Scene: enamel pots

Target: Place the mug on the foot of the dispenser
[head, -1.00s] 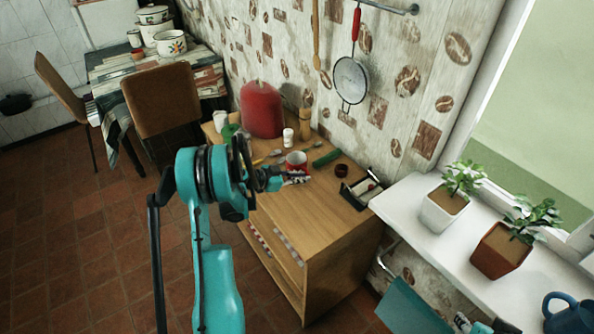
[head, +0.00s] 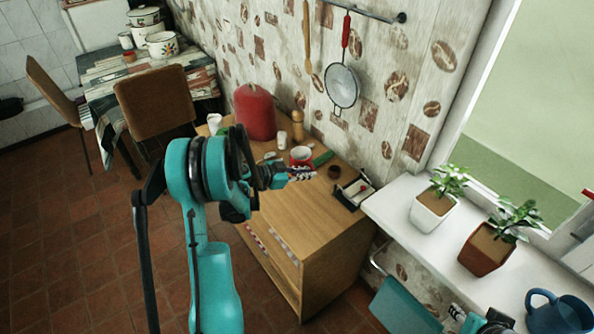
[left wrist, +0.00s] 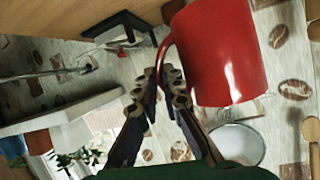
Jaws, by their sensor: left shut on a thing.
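The red mug (head: 301,157), pale inside, is at the cabinet top in the head view. It is large in the left wrist view (left wrist: 225,55), its handle between the fingers. My left gripper (head: 296,174) is shut on this handle; the fingers also show in the left wrist view (left wrist: 168,85). I cannot tell whether the mug's base touches the wood. A rounded red body (head: 256,112) stands at the back of the cabinet against the wall; it may be the dispenser. Its foot cannot be made out behind my arm and small items.
The wooden cabinet (head: 310,215) has free room at its front. A pepper mill (head: 298,122), a white cup (head: 282,138), a green item (head: 322,158) and a black tray (head: 352,191) stand near the mug. A sieve (head: 342,86) hangs above.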

